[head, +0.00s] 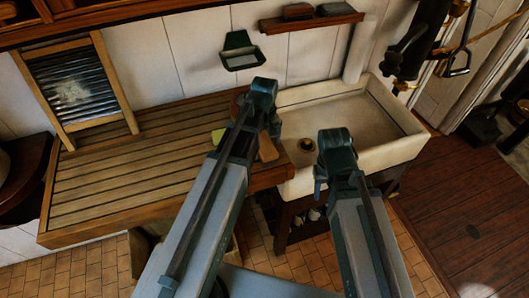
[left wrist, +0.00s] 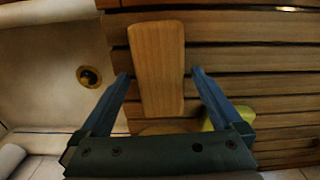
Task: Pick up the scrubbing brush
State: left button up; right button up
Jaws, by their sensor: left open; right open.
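A wooden block with a tapered shape, which looks like the scrubbing brush (left wrist: 157,60), lies on the slatted drainboard. In the head view a bit of it (head: 267,149) shows past my left gripper (head: 263,108), which hides the rest. In the left wrist view my open left gripper (left wrist: 160,74) has one finger on each side of the brush, with a gap at both sides. No bristles show from above. My right gripper (head: 336,158) is over the front of the sink, apart from the brush; its fingers are hard to make out, and it holds nothing visible.
A yellow-green item (left wrist: 216,116) lies close beside the left gripper's finger. The pale sink (head: 402,150) with a dark drain (head: 306,145) adjoins the drainboard (head: 120,175). A washboard (head: 75,90) leans behind. The drainboard's left part is clear.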

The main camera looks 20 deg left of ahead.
pick_arm(q)
jog(key=shift+f, duration=0.6)
jog(key=shift+r, duration=0.1)
pick_arm(e)
jog(key=shift+f, duration=0.45)
pick_arm(q)
jog(key=c, duration=1.5)
jog(key=shift+r, duration=0.1)
pick_arm(e)
jog(key=shift+r, duration=0.1)
